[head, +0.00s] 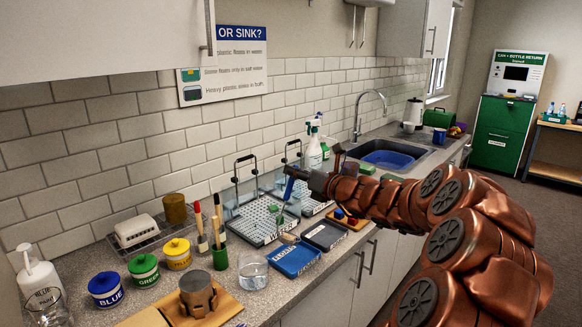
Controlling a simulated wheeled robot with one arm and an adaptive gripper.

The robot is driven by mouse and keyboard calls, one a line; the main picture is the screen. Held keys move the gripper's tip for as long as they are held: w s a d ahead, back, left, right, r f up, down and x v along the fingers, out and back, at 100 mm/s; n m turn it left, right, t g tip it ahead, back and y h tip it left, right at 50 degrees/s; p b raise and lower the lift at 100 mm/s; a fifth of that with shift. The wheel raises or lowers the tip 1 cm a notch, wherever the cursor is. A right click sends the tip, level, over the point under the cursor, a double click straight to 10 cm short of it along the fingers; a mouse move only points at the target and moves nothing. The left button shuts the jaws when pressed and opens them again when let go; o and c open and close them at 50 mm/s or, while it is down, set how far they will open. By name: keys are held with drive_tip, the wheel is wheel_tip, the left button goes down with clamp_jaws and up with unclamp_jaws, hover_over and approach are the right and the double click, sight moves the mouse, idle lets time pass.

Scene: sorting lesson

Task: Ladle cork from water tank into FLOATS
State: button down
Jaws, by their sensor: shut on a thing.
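My gripper (303,177) is at mid-picture above the counter, at the end of my copper-coloured arm. It is shut on a blue handle (289,188), which looks like the ladle's; its lower end is hard to make out. Below and to the left, clear-walled tanks and a perforated metal rack (262,224) with a black handle stand by the wall. A blue tray (293,261) and a dark grey tray (325,236) lie in front, with white labels too small to read, so I cannot tell which is FLOATS. I cannot make out the cork.
Spray bottles (314,150) and the sink (388,159) are behind my gripper. The counter is crowded.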

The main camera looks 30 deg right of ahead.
drive_tip(key=shift+w+d+m+p, duration=0.1)
drive_tip(key=shift+d+m+p, duration=0.2)
drive_tip(key=shift+d+p, duration=0.25)
drive_tip(key=shift+w+d+f+m+p, duration=0.35)
drive_tip(key=shift+d+f+m+p, duration=1.15)
drive_tip(key=shift+f+m+p, duration=1.2)
drive_tip(key=shift+w+d+f+m+p, duration=0.35)
drive_tip(key=shift+d+f+m+p, duration=1.45)
drive_tip(key=shift+f, duration=1.75)
drive_tip(key=shift+w+d+f+m+p, duration=0.35)
drive_tip(key=shift+d+f+m+p, duration=1.05)
drive_tip(key=shift+f+m, duration=1.55)
drive_tip(key=shift+a+f+n, duration=0.15)
drive_tip(key=shift+f+n, duration=0.1)
drive_tip(key=shift+r, duration=0.2)
wheel_tip(320, 180, up, 7)
drive_tip(key=shift+f, duration=0.15)
